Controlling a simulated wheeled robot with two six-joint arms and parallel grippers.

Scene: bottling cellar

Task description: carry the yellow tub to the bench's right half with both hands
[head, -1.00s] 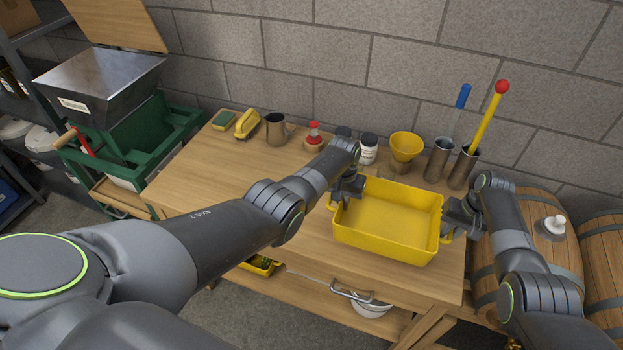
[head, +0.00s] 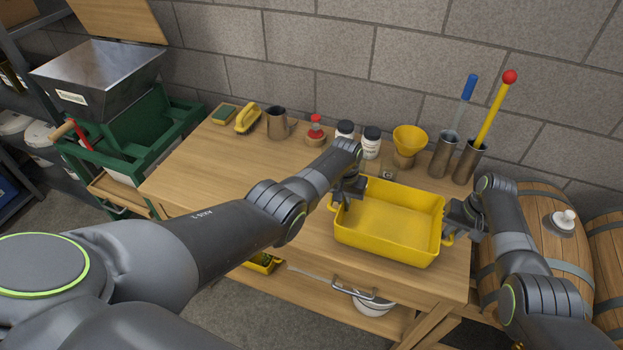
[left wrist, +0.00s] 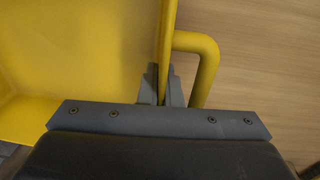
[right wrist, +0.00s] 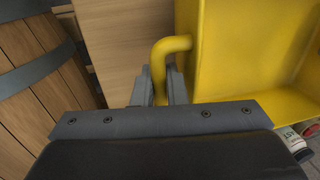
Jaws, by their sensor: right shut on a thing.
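The yellow tub (head: 390,255) is empty and looks level over the right part of the wooden bench (head: 215,180). I cannot tell whether its bottom touches the top. My left gripper (head: 347,190) is at the tub's left end; in the left wrist view its fingers (left wrist: 162,85) are closed on the end wall, with the yellow handle (left wrist: 208,65) just beside them. My right gripper (head: 455,222) is at the right end; in the right wrist view its fingers (right wrist: 160,88) are shut on the handle bar (right wrist: 168,47) there.
Barrels (head: 545,235) stand right. The bench's left-middle is clear.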

